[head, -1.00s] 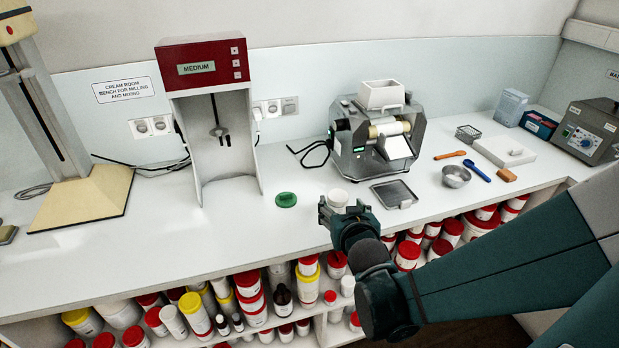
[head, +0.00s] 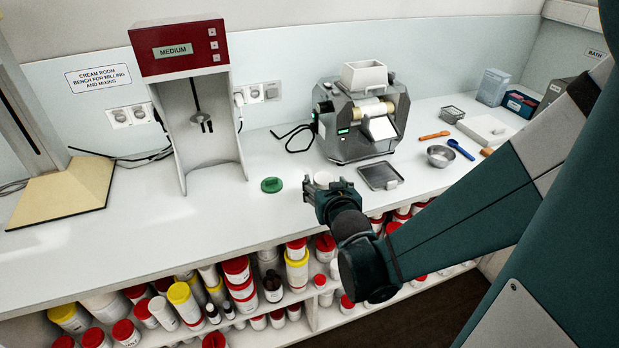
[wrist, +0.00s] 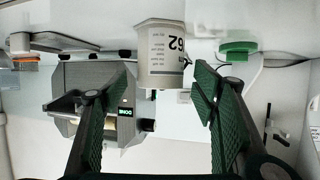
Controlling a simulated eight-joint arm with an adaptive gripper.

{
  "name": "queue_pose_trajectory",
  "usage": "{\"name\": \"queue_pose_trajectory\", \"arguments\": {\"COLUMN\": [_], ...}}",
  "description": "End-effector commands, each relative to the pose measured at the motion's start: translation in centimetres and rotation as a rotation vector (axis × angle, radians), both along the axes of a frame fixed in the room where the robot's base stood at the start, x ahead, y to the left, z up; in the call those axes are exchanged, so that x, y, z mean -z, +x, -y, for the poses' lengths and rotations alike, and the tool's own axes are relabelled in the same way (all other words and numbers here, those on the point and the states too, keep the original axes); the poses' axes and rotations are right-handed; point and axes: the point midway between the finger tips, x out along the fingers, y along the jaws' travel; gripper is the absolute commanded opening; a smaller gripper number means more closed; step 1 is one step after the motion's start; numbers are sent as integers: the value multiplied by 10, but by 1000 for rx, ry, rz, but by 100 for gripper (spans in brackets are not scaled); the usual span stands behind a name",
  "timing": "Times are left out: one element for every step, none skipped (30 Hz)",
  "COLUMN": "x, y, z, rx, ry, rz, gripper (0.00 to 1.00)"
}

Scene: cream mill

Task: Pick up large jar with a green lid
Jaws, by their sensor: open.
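A white jar (head: 323,178) stands on the bench just beyond my gripper, partly hidden by it in the head view. In the wrist view the jar (wrist: 162,52) shows a printed label with large digits, apparently 62, upside down. No green lid shows on it. A green lid (head: 271,185) lies on the bench to its left; a green lid also shows in the wrist view (wrist: 238,47). My gripper (head: 327,190) is open and empty. In the wrist view its fingers (wrist: 163,82) are spread, with the jar between and ahead of them; contact is not visible.
A roller mill (head: 362,125) stands behind the jar, with a dark tray (head: 380,176) to the right. A red-topped mixer (head: 190,100) stands at left. Shelves below the bench hold many lidded jars. The front left bench is clear.

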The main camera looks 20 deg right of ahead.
Motion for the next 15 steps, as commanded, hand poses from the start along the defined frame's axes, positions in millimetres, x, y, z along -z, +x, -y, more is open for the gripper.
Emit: {"name": "queue_pose_trajectory", "arguments": {"x": [4, 5, 6, 7, 8, 8, 9, 9, 10, 10, 10, 10, 10, 10, 10], "y": [6, 8, 11, 13, 15, 18, 20, 21, 22, 22, 23, 23, 23, 23, 23], "z": [1, 2, 3, 3, 4, 4, 4, 5, 5, 5, 5, 5, 5, 5, 5], "rx": [0, 0, 0, 0, 0, 0, 0, 0, 0, 0, 0, 0, 0, 0, 0], "ry": [1, 1, 1, 1, 1, 1, 1, 0, 0, 0, 0, 0, 0, 0, 0], "rz": [0, 0, 0, 0, 0, 0, 0, 0, 0, 0, 0, 0, 0, 0, 0], "gripper": [59, 59, 59, 59, 59, 59, 59, 59, 59, 59, 59, 59, 59, 59, 59]}}
